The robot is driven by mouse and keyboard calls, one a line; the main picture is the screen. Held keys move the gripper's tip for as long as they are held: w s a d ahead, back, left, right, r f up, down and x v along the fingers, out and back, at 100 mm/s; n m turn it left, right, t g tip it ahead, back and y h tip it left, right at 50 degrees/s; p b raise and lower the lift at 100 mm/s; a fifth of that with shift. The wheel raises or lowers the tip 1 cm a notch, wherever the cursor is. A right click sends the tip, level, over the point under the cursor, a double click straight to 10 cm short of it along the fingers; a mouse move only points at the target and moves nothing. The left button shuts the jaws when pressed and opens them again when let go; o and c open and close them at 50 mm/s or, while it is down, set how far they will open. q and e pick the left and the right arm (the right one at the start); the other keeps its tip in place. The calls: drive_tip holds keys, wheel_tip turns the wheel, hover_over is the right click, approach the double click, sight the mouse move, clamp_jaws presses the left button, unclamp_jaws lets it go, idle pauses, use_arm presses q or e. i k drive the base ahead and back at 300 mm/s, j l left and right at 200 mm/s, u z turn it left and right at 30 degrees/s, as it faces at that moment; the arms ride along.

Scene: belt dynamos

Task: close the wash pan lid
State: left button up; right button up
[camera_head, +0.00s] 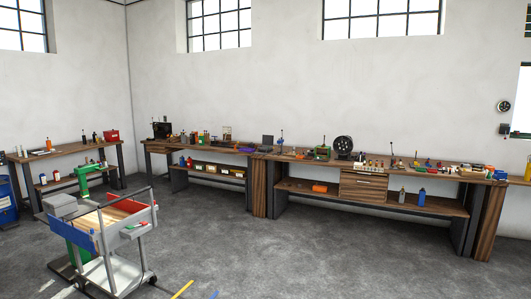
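I cannot clearly pick out the wash pan or its lid at this distance, so I cannot tell whether the lid is open or closed. Many small items stand on the long wooden workbench (455,180) along the back wall, too small to make out. Neither of my grippers is in view.
A trolley (117,278) with a grey frame and red and blue sides stands on the floor at the lower left. Behind it are a green machine (83,180) and a side bench (65,150) with a red box (111,136). The grey floor in the middle is clear.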

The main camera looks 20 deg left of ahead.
sight(267, 140)
drive_tip(key=i+j+u, duration=0.35)
drive_tip(key=i+u, duration=0.3)
drive_tip(key=i, duration=0.25)
drive_tip(key=i+u, duration=0.25)
drive_tip(key=i, duration=4.5)
drive_tip(key=i+z, duration=0.1)
drive_tip(key=i, duration=0.4)
drive_tip(key=i+j+z, duration=0.15)
drive_tip(key=i, duration=0.35)
drive_tip(key=i+j+z, duration=0.1)
drive_tip(key=i, duration=0.4)
drive_tip(key=i+j+z, duration=0.1)
drive_tip(key=i, duration=0.4)
drive_tip(key=j, duration=0.1)
